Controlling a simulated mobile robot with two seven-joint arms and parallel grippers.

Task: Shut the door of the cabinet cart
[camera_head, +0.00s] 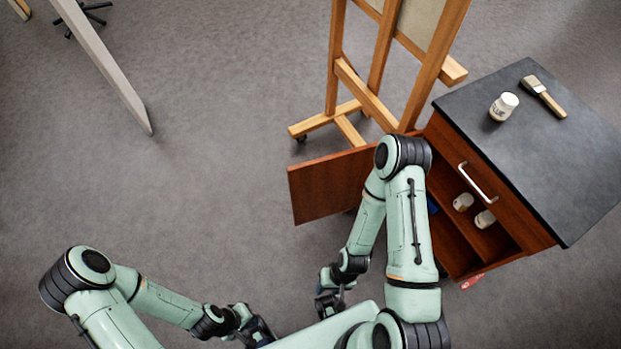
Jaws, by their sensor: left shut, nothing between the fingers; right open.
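The cabinet cart (574,190) stands at the right, with a dark top and reddish-brown wood body. Its door (325,188) stands wide open, swung out to the left, with its right part hidden behind my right arm. The open compartment shows below a drawer with a pale bar handle (478,183). My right gripper (328,302) is open, below and apart from the door, at the lower middle. My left gripper (262,334) is shut and empty at the bottom edge, far from the door; it is partly hidden.
A wooden easel (383,75) stands behind the door, close to it. A glue jar (503,106) and a brush (544,96) lie on the cart top. Two small jars (463,202) sit inside the compartment. The floor left of the door is clear.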

